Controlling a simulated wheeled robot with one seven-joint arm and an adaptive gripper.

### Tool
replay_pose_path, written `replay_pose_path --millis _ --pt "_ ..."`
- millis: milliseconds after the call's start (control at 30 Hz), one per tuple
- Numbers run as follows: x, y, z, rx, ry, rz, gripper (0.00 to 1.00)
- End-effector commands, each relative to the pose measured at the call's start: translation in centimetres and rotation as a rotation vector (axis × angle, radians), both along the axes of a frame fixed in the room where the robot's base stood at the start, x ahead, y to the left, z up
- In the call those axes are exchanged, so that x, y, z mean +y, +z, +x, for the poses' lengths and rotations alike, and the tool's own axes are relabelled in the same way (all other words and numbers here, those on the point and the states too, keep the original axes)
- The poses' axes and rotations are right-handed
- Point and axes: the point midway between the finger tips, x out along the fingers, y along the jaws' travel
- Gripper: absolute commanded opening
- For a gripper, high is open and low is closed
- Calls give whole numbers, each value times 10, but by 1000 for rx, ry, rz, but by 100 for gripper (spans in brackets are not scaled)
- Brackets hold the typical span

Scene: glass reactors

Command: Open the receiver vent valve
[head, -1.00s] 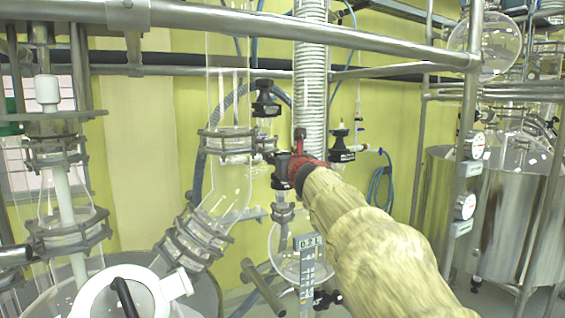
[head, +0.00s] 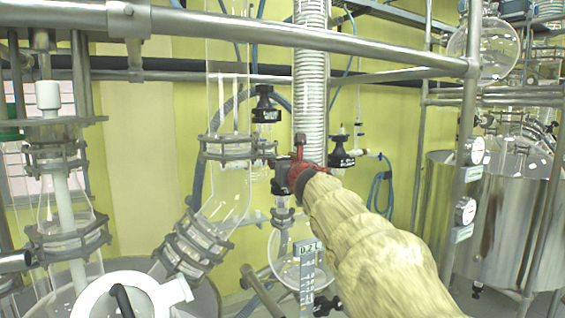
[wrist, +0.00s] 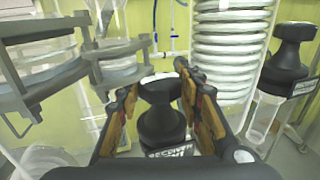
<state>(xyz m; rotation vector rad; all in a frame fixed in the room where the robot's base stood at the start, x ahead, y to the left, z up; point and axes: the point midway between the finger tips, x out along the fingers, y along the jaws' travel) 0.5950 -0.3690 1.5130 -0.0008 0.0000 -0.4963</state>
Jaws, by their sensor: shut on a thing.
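The receiver vent valve (wrist: 162,120) is a black knob on a black round body in the middle of the wrist view. Its label is partly readable, beginning like "RECEIVER". My gripper (wrist: 160,95) has one finger on each side of the knob and is shut on it. In the head view, my gripper (head: 292,168), with red parts, is at the black valve (head: 281,182) above the round glass receiver (head: 290,270). The gripper hides part of the valve there.
Another black valve (head: 341,152) stands close on the right and one (head: 265,106) at upper left. Clamped glass pipes (head: 225,148) are on the left. A steel rail (head: 300,40) crosses above.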

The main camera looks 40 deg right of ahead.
Motion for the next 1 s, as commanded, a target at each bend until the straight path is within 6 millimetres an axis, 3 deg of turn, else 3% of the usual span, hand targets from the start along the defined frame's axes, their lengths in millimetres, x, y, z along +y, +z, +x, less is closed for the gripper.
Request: replay_pose_path --millis 1000 --pt "-2 2 1 2 669 4 14"
